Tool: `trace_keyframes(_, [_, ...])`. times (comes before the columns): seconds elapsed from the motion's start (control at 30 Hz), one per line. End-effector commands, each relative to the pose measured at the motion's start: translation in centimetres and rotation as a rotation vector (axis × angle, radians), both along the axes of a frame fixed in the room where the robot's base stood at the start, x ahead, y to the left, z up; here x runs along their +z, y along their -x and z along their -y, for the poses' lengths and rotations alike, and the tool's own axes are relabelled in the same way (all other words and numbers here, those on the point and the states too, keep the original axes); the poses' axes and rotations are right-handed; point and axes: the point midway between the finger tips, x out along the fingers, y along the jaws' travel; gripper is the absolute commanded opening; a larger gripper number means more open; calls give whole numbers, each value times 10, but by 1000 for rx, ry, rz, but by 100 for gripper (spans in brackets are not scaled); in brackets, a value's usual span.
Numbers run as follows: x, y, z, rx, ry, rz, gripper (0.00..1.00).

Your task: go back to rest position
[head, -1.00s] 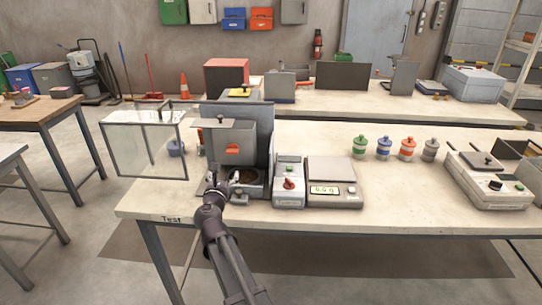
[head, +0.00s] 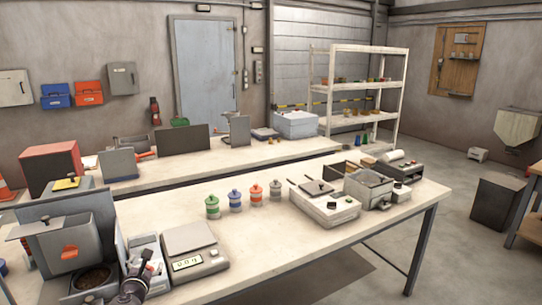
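My gripper (head: 143,264) is at the lower left of the head view, with the dark end of my arm below it. It overlaps the front of the small white control box (head: 149,246) in the picture. Whether it touches the box, and whether its fingers are open or shut, I cannot tell. I see nothing clearly held in it. The grey bagger (head: 70,245) with an orange-red mark stands left of it, with a dark round opening at its base. The scale (head: 194,246) with a lit display stands just to the right.
Several lidded jars, including a green one (head: 212,207), stand behind the scale on the white table (head: 290,254). A white sealer-like device (head: 325,203) stands further right. A second table (head: 225,156) lies behind. The front strip of the table right of the scale is clear.

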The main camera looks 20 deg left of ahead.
Motion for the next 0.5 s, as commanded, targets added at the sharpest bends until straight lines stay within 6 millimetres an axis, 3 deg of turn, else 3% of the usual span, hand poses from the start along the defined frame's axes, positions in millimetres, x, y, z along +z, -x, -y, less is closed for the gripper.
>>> trace_keyframes(0.03, [0, -21, 20, -50, -26, -40, 97])
trace_keyframes(0.2, [-9, -78, 77, -207, -123, -170, 97])
trace_keyframes(0.5, [-25, -156, 186, -493, -310, -377, 97])
